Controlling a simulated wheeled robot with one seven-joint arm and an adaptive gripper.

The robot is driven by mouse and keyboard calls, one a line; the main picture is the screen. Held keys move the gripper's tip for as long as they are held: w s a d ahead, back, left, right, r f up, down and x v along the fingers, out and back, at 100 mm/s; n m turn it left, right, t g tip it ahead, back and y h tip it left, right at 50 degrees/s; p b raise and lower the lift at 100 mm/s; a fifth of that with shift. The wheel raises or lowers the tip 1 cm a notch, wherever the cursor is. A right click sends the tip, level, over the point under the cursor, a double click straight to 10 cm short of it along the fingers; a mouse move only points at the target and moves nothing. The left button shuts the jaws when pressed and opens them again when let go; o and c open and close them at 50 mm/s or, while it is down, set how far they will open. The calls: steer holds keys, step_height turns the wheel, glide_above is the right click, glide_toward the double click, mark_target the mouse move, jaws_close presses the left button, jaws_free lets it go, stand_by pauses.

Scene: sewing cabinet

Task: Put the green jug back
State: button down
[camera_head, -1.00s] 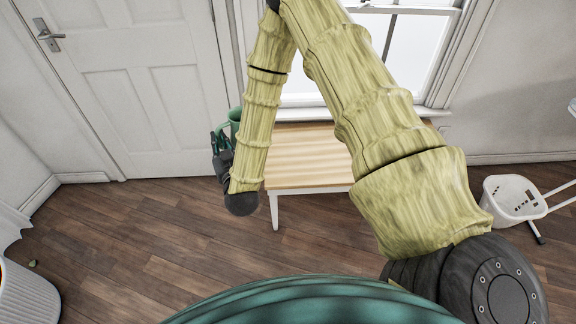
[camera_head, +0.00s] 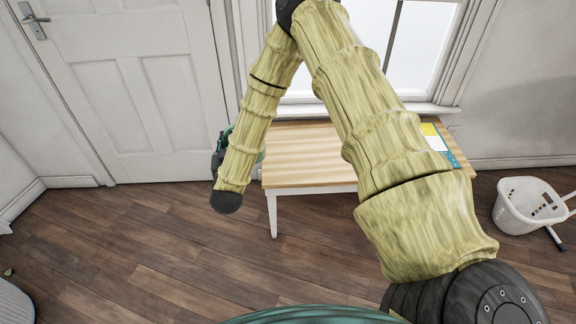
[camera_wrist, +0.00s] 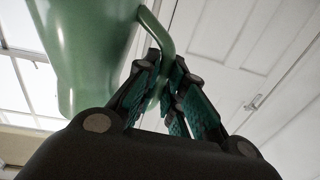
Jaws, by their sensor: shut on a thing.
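The green jug (camera_wrist: 88,45) fills the upper left of the wrist view, with its handle curving down on its right side. My gripper (camera_wrist: 165,92) is shut on the jug's handle. In the head view my gripper (camera_head: 218,152) is at the left end of the wooden table, and my arm hides most of it. Only a little of the jug (camera_head: 228,132) shows there, beside the arm. The wooden table (camera_head: 305,155) has a light top and white legs and stands under the window.
A yellow, white and teal item (camera_head: 438,142) lies at the table's right end. The visible middle of the tabletop is clear. A white basket (camera_head: 528,208) stands on the floor at right. A white panelled door (camera_head: 120,90) is behind at left.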

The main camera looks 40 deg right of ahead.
steer(key=w+d+f+m+g+h+b, duration=0.1)
steer(key=w+d+f+m+h+b, duration=0.15)
steer(key=f+b, duration=0.4)
steer(key=w+d+f+m+g+h+b, duration=0.1)
steer(key=d+f+g+b, duration=0.15)
steer(key=f+b, duration=0.4)
steer(key=shift+n+t, duration=0.25)
steer(key=shift+t, duration=0.2)
steer(key=shift+w+d+f+b, duration=0.8)
steer(key=shift+w+d, duration=0.25)
steer(key=shift+d, duration=1.45)
steer(key=shift+w+d+f+b, duration=0.75)
steer(key=shift+w+d, duration=0.3)
steer(key=shift+d, duration=1.5)
steer(key=shift+w+d+f+b, duration=0.8)
steer(key=shift+w+d, duration=0.25)
steer(key=shift+d, duration=1.45)
steer(key=c, duration=1.5)
jaws_free()
steer(key=shift+f, duration=0.1)
steer(key=shift+s+a+r, duration=0.2)
steer(key=shift+s+a, duration=0.15)
steer(key=shift+s, duration=0.05)
steer(key=p+v, duration=0.2)
steer(key=v, duration=0.9)
steer(key=shift+f+p, duration=0.15)
steer(key=shift+p, duration=0.25)
